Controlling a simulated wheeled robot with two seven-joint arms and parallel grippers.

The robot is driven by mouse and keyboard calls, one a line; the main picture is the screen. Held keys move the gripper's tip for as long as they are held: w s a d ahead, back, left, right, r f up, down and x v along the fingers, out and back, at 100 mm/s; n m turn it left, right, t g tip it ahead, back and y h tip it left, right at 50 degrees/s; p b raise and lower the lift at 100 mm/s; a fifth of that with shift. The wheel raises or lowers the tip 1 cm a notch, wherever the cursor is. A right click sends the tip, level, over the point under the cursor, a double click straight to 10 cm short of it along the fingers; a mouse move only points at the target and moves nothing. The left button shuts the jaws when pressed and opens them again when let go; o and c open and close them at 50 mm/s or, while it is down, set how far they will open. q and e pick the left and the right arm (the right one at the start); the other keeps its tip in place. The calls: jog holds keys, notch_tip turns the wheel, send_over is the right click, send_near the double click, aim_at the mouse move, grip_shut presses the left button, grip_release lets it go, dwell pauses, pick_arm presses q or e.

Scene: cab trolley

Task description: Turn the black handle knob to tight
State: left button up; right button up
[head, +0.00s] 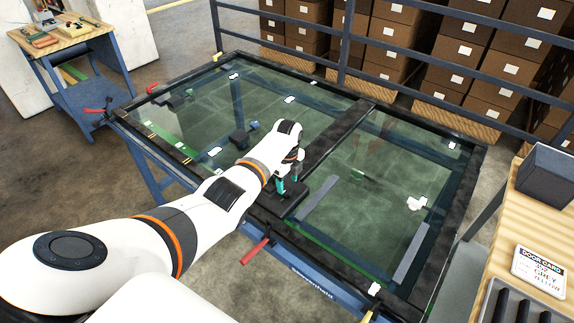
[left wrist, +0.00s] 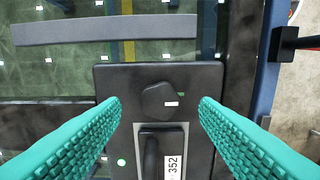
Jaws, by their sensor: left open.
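The black knob (left wrist: 160,101) shows in the left wrist view as a rounded, many-sided piece with a small white mark on its right side. It sits on a black plate (left wrist: 110,85). Below it a black handle (left wrist: 151,158) lies in a grey-framed recess beside a white label reading 352. My left gripper (left wrist: 160,105) is open, with one teal finger on each side of the knob and a gap to both. In the head view my left gripper (head: 288,182) points down over the black plate (head: 288,203); the knob cannot be made out there. My right gripper is not in view.
The plate is on a black-framed glass panel (head: 385,180) on a blue trolley. Red-handled clamps (head: 255,250) stick out at its edges. A grey strip (left wrist: 105,29) lies beyond the plate. A wooden table with a dark bin (head: 547,175) is at right; boxes stand behind a rail.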

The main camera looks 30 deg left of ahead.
aim_at(287, 190)
pick_arm(q)
notch_tip(287, 190, up, 9)
dwell(0.3)
jog(key=shift+f, duration=0.1)
